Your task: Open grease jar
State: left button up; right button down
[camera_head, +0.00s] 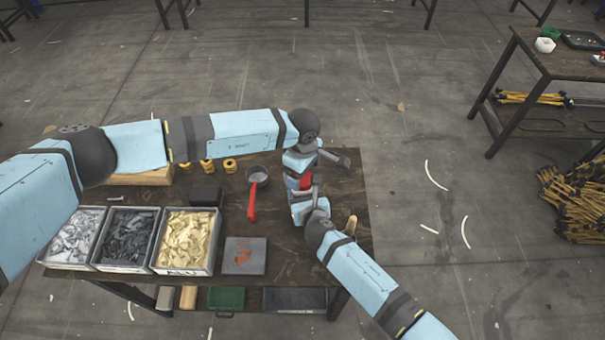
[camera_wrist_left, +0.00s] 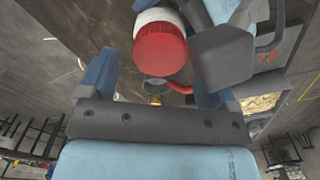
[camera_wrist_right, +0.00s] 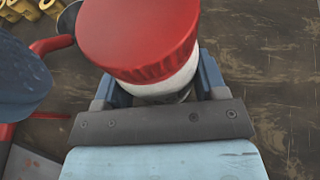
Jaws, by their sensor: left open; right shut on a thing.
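The grease jar has a red lid and a white body. In the head view its red lid (camera_head: 306,181) shows between my two grippers above the right part of the table. My right gripper (camera_head: 300,195) is shut on the jar's white body (camera_wrist_right: 168,88), below the lid (camera_wrist_right: 137,40). My left gripper (camera_wrist_left: 155,80) is open. In the left wrist view the red lid (camera_wrist_left: 160,50) faces the camera, near and between the spread fingertips, and looks untouched. The jar's lower part is mostly hidden by the right gripper.
Three bins of parts, the nearest holding yellowish pieces (camera_head: 187,240), stand at the table's left. A grey plate (camera_head: 245,257) with a red smear lies in front. Table surface right of the grippers is mostly clear.

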pick_arm(q)
notch_tip(320, 180, up, 2)
jog(key=shift+r, duration=0.1)
jog(key=shift+c, duration=0.4)
notch_tip(320, 180, up, 3)
jog(key=shift+r+m, duration=0.15)
jog(key=shift+m, duration=0.85)
jog(key=shift+f, duration=3.85)
jog(key=c, duration=0.9)
jog(key=shift+n, duration=1.5)
jog(key=shift+c, duration=0.2)
